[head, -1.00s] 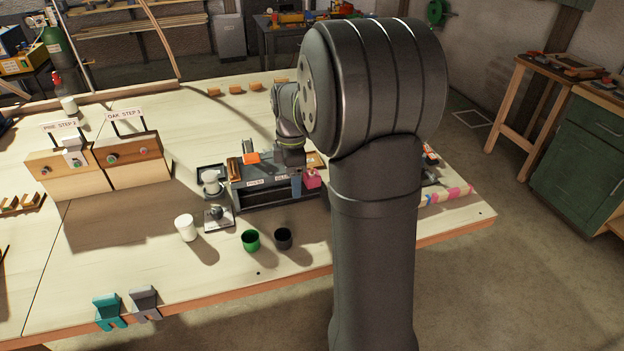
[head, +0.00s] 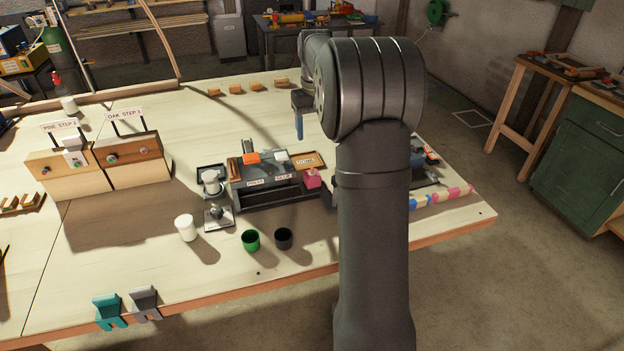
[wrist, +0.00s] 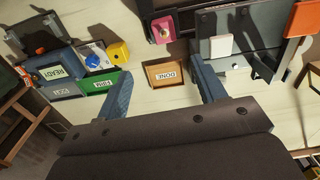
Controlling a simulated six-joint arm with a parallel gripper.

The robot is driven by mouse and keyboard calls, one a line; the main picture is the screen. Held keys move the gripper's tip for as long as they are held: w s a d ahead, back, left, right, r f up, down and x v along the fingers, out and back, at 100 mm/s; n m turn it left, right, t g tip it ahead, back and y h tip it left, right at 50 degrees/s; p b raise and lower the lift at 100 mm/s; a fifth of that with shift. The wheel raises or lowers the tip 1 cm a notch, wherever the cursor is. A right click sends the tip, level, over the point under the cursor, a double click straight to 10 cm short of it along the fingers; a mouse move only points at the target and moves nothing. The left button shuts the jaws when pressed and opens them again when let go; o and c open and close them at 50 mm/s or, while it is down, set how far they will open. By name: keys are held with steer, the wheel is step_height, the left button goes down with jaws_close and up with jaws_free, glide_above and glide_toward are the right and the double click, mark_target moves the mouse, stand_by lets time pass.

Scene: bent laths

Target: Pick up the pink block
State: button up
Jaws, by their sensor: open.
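The pink block (head: 312,179) sits at the right end of the grey bench unit (head: 262,183) in the head view, with a small darker part on top. In the wrist view the pink block (wrist: 162,33) is at the top middle, beyond the fingertips, with a round pale spot on it. My gripper (head: 299,127) is raised behind the bench unit, apart from the block. In the wrist view my gripper (wrist: 162,82) has its two blue fingers spread with nothing held between them.
A wooden tray labelled DONE (wrist: 164,83) shows between the fingers. A yellow block (wrist: 118,52) and bins labelled READY (wrist: 52,72) lie to its left. Green (head: 250,240) and black (head: 283,238) cups stand in front of the bench unit. The table behind the unit is mostly clear.

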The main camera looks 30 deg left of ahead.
glide_above(312, 173)
steer(key=f, duration=1)
steer(key=shift+w+d+f, duration=0.1)
steer(key=shift+w+d, duration=0.05)
steer(key=shift+d, duration=0.15)
steer(key=shift+s+a+f, duration=0.15)
steer(key=shift+f, duration=1.15)
steer(key=shift+s+a+f, duration=0.1)
steer(key=shift+f, duration=1.2)
steer(key=c, duration=1.1)
steer(key=shift+r, duration=0.1)
